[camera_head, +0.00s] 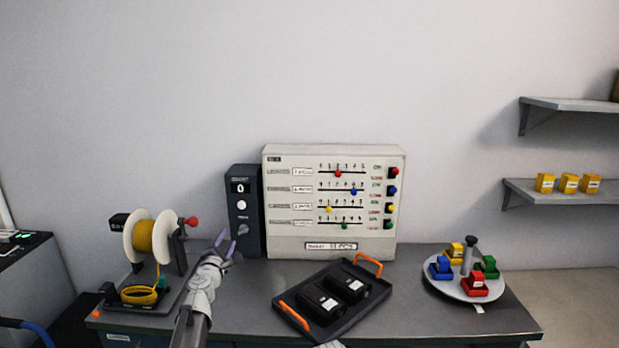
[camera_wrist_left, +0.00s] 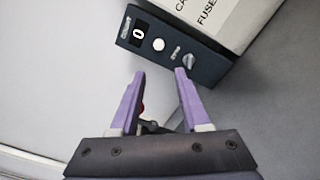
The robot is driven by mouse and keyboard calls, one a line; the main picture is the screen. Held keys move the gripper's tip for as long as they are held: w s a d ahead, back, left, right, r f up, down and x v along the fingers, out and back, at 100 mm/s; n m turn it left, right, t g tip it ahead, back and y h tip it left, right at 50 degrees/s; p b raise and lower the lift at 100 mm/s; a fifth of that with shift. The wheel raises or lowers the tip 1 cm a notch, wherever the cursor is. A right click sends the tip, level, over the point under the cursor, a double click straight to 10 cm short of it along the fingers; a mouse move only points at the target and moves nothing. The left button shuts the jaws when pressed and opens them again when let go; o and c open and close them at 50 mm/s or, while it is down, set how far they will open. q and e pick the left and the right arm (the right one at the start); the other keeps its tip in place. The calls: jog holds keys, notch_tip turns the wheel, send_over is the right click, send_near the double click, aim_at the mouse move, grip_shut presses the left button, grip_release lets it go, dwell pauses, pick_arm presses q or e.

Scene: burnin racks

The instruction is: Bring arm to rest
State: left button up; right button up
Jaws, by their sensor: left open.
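My left gripper (camera_head: 226,243) is open and empty, with purple fingers, raised above the grey bench in front of the dark counter box. It also shows in the left wrist view (camera_wrist_left: 158,90), its two fingers apart with nothing held between them. The dark box (camera_head: 243,212) has a display reading 0, a white button and a knob; in the left wrist view the box (camera_wrist_left: 165,45) is beyond the fingertips. My left arm (camera_head: 196,303) comes up from the bottom edge. My right gripper does not show.
A spool stand with a yellow spool (camera_head: 155,238) is left of my gripper. A beige slider panel (camera_head: 280,235) stands at the back. A black tray (camera_head: 299,306) with orange handles holds black blocks. A round turntable (camera_head: 437,280) carries coloured bins. Wall shelves (camera_head: 570,196) are at right.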

pick_arm(q)
jog(key=s+d+f+m+g+h, duration=0.65)
jog(key=s+d+f+m, duration=0.35)
jog(key=s+d+m, duration=0.4)
jog(key=s+a+f+m+g+y, duration=0.35)
jog(key=s+f+m+g, duration=0.2)
jog(key=s, duration=0.55)
jog(key=s+a+f+m+g+y, duration=0.2)
jog(key=s+f+m+g+y, duration=0.3)
jog(key=s, duration=0.6)
jog(key=s+d+f+m+b, duration=0.1)
jog(key=s+d+f+b, duration=0.1)
jog(key=d, duration=0.3)
jog(key=s+d+f+m+g+b, duration=0.1)
jog(key=s+d+f+m+b, duration=0.1)
jog(key=s+d+f+b, duration=0.1)
jog(key=d+f, duration=0.1)
jog(key=d, duration=0.1)
jog(key=shift+d+f, duration=0.3)
jog(key=shift+f, duration=0.1)
